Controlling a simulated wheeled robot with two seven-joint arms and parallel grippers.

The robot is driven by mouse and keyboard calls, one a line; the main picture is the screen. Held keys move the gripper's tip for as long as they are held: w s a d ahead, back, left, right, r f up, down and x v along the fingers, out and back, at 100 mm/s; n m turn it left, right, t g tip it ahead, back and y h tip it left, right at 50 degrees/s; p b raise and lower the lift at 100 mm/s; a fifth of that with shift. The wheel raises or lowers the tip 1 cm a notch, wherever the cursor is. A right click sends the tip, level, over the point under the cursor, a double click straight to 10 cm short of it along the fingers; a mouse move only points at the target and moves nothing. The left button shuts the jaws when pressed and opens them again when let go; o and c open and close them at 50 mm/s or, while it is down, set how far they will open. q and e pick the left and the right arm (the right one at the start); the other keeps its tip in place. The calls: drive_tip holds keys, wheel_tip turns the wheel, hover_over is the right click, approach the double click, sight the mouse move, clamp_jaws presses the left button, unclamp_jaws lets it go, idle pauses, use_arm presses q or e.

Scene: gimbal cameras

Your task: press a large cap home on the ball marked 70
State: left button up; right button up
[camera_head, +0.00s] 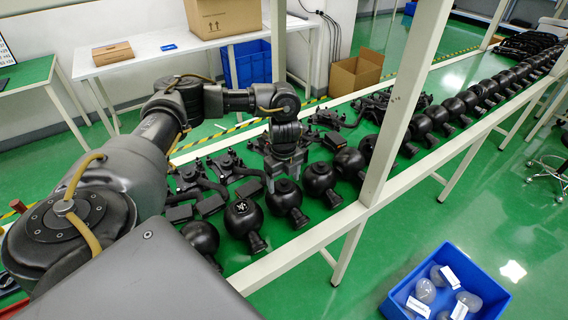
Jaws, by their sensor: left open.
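A row of black balls with short necks lies along the near edge of the green bench. One ball (242,216) carries a small white mark on top, too small to read. My left gripper (284,172) points down over the row, to the right of the marked ball and just behind a plain black ball (284,194). Its fingers are open, and I see nothing held between them. Clear dome-shaped pieces (426,290) with white labels lie in a blue bin at the lower right; I cannot tell whether they are the caps. My right gripper is not in view.
The blue bin (393,299) stands at the front right. A white upright post (392,140) and rail rise at the bench's near side. Black brackets (190,172) lie behind the balls. Cardboard boxes (356,71) stand at the back.

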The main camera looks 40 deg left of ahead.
sight(284, 180)
use_arm(q)
drive_tip(key=shift+r, duration=0.1)
wheel_tip(284, 180, up, 11)
drive_tip(key=shift+f+p, duration=0.2)
drive_tip(key=shift+p, duration=0.25)
idle(0.6)
